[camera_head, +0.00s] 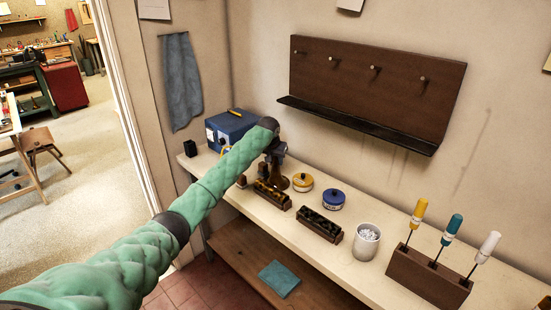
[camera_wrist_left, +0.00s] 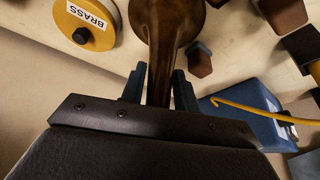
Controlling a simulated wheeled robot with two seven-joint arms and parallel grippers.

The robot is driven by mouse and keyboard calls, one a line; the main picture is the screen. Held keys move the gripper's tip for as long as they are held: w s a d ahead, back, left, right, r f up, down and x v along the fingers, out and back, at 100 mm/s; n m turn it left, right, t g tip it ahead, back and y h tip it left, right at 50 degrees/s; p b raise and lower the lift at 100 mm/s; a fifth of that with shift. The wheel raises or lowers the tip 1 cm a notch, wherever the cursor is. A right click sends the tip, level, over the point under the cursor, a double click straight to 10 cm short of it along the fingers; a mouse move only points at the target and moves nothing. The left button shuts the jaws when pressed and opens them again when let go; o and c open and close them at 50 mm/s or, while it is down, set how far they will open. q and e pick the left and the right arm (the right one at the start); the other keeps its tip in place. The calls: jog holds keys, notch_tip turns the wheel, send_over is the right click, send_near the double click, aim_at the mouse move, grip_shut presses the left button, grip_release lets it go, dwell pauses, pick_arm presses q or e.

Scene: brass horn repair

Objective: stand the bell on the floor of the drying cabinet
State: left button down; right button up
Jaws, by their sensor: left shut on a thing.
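The bell (camera_wrist_left: 168,35) is a brown, brassy flared tube. In the left wrist view its narrow stem runs between the fingers of my left gripper (camera_wrist_left: 160,88), which is shut on it. The flare widens away from the fingers. In the head view the left gripper (camera_head: 275,158) is over the far left part of the bench, and the bell (camera_head: 277,183) shows dark below it, partly hidden. I cannot tell whether the bell touches the bench top. I see nothing that is clearly the drying cabinet. My right gripper is not in view.
On the bench (camera_head: 370,279) stand a blue box (camera_head: 229,127), a yellow tin (camera_head: 303,182), a blue tin (camera_head: 333,199), dark racks (camera_head: 319,225), a white cup (camera_head: 366,241) and a screwdriver block (camera_head: 428,275). A peg board with a ledge (camera_head: 372,85) hangs above. A cloth (camera_head: 279,278) lies on the lower shelf.

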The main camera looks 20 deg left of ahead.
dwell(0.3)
pick_arm(q)
jog(key=c, duration=1.3)
grip_release()
jog(key=shift+f, duration=0.1)
jog(key=shift+c, duration=0.2)
jog(key=o, duration=0.3)
